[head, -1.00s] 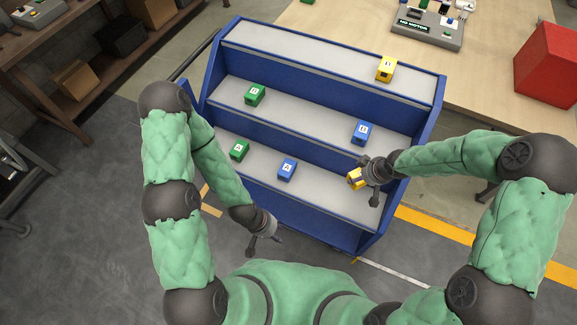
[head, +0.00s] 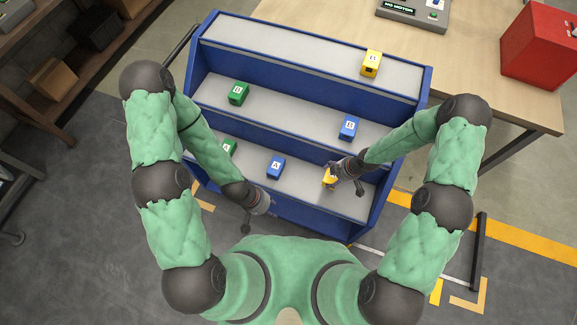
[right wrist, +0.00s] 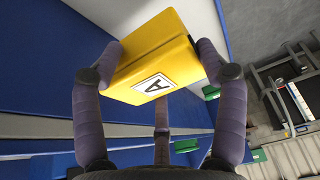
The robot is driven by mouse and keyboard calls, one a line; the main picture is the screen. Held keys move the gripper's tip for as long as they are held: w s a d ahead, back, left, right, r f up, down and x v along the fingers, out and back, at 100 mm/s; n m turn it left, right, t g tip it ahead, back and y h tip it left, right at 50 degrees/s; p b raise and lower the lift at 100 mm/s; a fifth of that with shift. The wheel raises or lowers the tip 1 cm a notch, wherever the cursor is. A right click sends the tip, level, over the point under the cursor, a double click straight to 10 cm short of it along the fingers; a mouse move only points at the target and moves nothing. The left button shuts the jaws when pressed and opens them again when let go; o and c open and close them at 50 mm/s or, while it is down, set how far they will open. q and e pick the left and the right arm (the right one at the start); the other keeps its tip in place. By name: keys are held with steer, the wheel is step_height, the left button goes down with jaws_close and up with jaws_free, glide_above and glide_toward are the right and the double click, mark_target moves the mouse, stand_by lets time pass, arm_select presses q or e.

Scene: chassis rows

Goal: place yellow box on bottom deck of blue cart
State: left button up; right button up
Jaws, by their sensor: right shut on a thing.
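The blue cart (head: 190,95) has three stepped grey decks. The bottom deck (head: 300,190) is nearest me. My right gripper (head: 333,178) is shut on the yellow box (head: 327,176), over the right part of the bottom deck. In the right wrist view the yellow box (right wrist: 155,58) sits between both fingers, tilted, with an "A" label. I cannot tell whether it touches the deck. My left gripper (head: 257,218) is empty at the cart's front edge, with its fingers apart.
The middle deck holds a green box (head: 239,93) and a blue box (head: 349,127). Another yellow box (head: 371,63) stands on the top deck.

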steer(key=shift+s+f, duration=0.2)
steer(key=shift+s, duration=0.05)
step_height(320, 180, down, 5)
steer(key=b, duration=0.3)
steer(key=shift+w+f, duration=0.1)
steer(key=shift+f+b, duration=0.55)
steer(key=shift+f, duration=1.65)
steer(key=o, duration=1.7)
steer(key=shift+o, duration=0.2)
steer(key=shift+r, duration=0.15)
